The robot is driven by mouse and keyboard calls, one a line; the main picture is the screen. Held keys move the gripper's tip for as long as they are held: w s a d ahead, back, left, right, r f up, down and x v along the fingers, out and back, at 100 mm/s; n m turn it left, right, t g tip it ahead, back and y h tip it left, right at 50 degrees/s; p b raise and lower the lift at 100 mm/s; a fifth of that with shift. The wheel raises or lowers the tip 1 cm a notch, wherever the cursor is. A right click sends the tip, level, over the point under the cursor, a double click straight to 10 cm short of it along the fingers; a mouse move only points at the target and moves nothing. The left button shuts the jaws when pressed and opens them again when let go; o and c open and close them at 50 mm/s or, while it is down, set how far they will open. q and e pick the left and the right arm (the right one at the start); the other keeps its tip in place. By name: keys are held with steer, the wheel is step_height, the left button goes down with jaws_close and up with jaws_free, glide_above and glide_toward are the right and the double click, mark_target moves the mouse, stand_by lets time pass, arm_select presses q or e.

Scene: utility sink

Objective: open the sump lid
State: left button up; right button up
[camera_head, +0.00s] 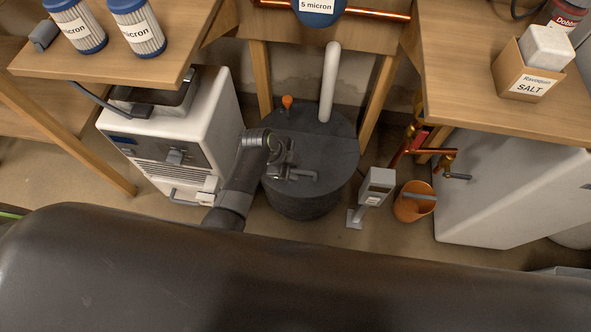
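The sump (305,205) is a dark round tub on the floor in the middle of the head view. Its dark grey lid (330,146) lies flat on top and looks closed. A white pipe (329,82) and a small orange fitting (287,101) rise from the back of the lid. My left gripper (288,173) is over the left front part of the lid, beside a small grey bar (304,175) that looks like a handle. I cannot tell whether the fingers touch or enclose it. My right gripper is not in view.
A white dehumidifier-like unit (215,115) stands left of the sump. A small grey pedestal (376,187) and an orange bucket (413,203) stand to the right, near a white cabinet (500,190). Wooden benches (450,75) overhang both sides.

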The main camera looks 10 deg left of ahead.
arm_select(q)
steer(key=shift+x, duration=0.85)
steer(key=shift+c, duration=0.2)
jaws_close()
